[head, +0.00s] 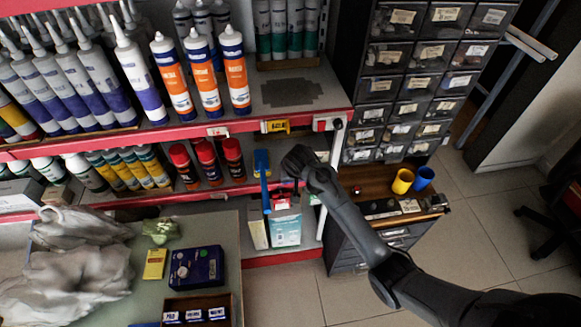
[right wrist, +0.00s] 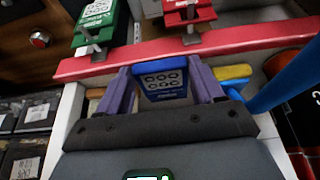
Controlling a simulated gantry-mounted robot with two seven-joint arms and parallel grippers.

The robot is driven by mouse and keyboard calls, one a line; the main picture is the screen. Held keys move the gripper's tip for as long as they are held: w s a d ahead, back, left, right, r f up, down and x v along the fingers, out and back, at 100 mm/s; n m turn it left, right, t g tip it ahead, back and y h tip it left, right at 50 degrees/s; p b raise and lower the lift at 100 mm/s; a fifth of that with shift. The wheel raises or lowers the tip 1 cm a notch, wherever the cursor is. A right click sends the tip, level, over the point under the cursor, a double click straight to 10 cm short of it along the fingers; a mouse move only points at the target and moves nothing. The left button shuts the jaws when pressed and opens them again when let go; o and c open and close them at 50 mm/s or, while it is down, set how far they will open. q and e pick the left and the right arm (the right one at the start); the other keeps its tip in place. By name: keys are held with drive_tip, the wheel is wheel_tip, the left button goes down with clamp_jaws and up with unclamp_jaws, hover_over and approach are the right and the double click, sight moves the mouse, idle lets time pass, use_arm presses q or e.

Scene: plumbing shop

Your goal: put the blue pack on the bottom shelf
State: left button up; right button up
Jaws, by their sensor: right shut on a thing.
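My right gripper (right wrist: 163,88) is shut on the blue pack (right wrist: 162,76), a small blue pack with a pale label, held between its two purple fingers near a red shelf edge in the right wrist view. In the head view, the right gripper (head: 299,163) is at the right end of the middle shelf, and the pack is hidden there. The bottom shelf (head: 262,256) is below it, with white and teal packages (head: 286,228) standing on it. My left gripper is in neither view.
A blue-handled brush (head: 263,170) is just left of the right gripper. Spray cans (head: 207,160) stand on the middle shelf. A drawer cabinet (head: 409,85) stands right. A cluttered table (head: 225,265) is in front.

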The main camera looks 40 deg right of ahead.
drive_tip(key=shift+w+d, duration=0.3)
drive_tip(key=shift+w, duration=0.25)
drive_tip(key=shift+w+d, duration=0.3)
drive_tip(key=shift+w, duration=0.25)
drive_tip(key=shift+w+d+b, duration=0.3)
drive_tip(key=shift+w, duration=0.2)
drive_tip(key=w, duration=0.1)
drive_tip(key=w+d+b, duration=0.1)
drive_tip(key=w, duration=0.1)
drive_tip(key=shift+d, duration=0.3)
drive_tip(key=shift+f, duration=0.55)
drive_tip(key=shift+s+f, duration=0.1)
drive_tip(key=shift+f, duration=0.05)
drive_tip(key=shift+s+a+f, duration=0.1)
drive_tip(key=shift+s, duration=0.05)
drive_tip(key=shift+f, duration=0.1)
